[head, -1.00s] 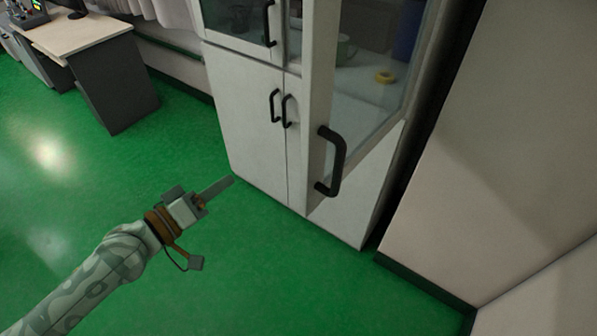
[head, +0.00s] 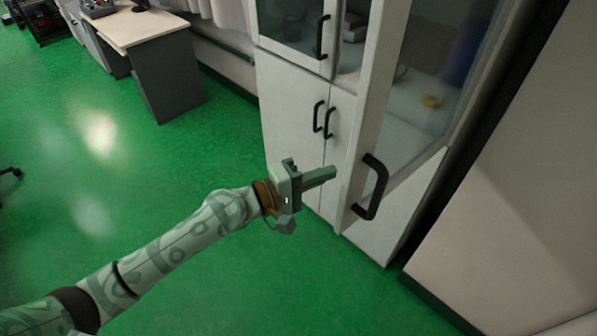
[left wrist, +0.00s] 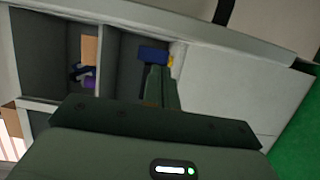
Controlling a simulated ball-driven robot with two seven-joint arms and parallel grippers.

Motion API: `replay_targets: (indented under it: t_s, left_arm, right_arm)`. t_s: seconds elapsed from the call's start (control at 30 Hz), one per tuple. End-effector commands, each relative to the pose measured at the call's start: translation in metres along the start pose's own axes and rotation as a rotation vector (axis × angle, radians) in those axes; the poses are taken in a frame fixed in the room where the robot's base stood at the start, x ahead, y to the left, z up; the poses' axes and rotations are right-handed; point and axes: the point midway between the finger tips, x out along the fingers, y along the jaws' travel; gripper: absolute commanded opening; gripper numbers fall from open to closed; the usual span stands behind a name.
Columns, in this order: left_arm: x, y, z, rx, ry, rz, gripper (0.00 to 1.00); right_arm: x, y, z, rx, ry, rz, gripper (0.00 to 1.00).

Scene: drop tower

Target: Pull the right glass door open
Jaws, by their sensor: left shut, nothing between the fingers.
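The right glass door (head: 436,75) of the white cabinet stands partly open, swung out toward me. Its black bar handle (head: 372,187) is on the door's near edge. My left gripper (head: 334,173) is shut and empty, just left of the handle and apart from it in the head view. In the left wrist view the shut fingers (left wrist: 158,85) point at the open cabinet; the handle cannot be made out clearly there. The left glass door (head: 291,18) is shut. My right gripper is not in view.
The lower cabinet doors (head: 295,135) with two black handles are shut. A wall (head: 510,190) stands close on the right. A desk (head: 130,28) is at the back left. Green floor (head: 120,190) is free on the left.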

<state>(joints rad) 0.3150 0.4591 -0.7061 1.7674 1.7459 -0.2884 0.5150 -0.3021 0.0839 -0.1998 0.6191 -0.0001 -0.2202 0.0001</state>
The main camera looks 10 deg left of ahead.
Motion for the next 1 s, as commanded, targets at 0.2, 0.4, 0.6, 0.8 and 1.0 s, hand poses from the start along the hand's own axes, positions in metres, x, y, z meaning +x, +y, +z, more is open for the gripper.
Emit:
replay_targets:
  t_s: [0.2,0.4,0.6,0.8,1.0]
  left_arm:
    - [0.005,0.002,0.025,-0.002,0.0,0.0,0.0]
    - [0.006,0.0,0.029,0.001,0.001,-0.001,0.0]
    - [0.006,0.0,0.029,0.001,0.001,-0.001,0.0]
    - [0.011,0.004,0.043,-0.009,0.059,0.002,0.0]
    - [0.021,0.009,0.088,-0.015,0.227,0.0,0.0]
  right_arm:
    - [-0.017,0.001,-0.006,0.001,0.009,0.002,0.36]
    - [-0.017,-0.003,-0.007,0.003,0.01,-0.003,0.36]
    - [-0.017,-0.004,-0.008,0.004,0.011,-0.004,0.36]
    - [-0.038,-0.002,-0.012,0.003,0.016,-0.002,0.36]
    - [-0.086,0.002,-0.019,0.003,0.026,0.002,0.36]
